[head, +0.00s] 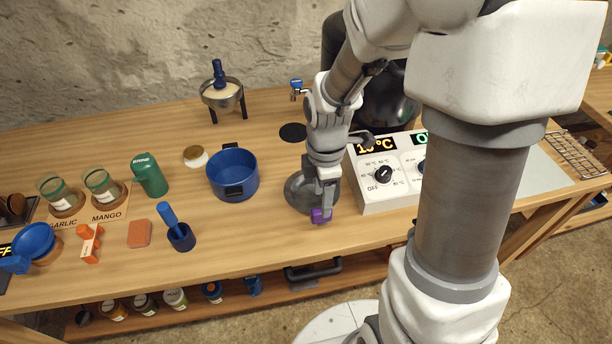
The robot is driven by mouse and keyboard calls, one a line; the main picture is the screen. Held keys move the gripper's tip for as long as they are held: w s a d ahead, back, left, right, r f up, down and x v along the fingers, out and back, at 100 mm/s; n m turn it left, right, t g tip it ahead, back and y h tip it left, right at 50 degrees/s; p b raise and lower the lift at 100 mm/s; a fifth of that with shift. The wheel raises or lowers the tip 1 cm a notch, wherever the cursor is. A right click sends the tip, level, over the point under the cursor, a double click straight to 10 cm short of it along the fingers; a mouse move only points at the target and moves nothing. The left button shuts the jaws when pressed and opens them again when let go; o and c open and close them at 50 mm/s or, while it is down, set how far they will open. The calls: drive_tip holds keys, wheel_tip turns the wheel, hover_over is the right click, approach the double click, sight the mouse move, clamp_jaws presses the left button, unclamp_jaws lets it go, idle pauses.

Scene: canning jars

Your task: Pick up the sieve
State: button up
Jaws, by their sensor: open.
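A dark grey round bowl-shaped thing (298,192) with a purple handle end (321,215) lies on the wooden table in front of the white control box; it looks like the sieve. My arm covers part of it. My gripper (323,200) points down over its front right side, right at the purple part. The fingers are open, but they are small here, and I cannot tell whether they touch or straddle the purple part.
The white box (385,190) with dials stands close on the right of my gripper. A blue pot (232,174) stands to the left. A metal strainer on legs (222,97) holds a blue pestle behind. Bare table (270,235) lies at the front.

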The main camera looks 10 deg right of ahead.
drive_tip(key=shift+w+d+f+b, duration=0.1)
drive_tip(key=shift+f+b, duration=0.1)
drive_tip(key=shift+f, duration=0.9)
drive_tip(key=shift+w+f+b, duration=0.1)
drive_tip(key=shift+f+b, duration=0.05)
drive_tip(key=shift+f, duration=0.95)
drive_tip(key=shift+w+d+f+b, duration=0.1)
drive_tip(key=shift+f+b, duration=0.1)
drive_tip(key=shift+f, duration=0.9)
clamp_jaws()
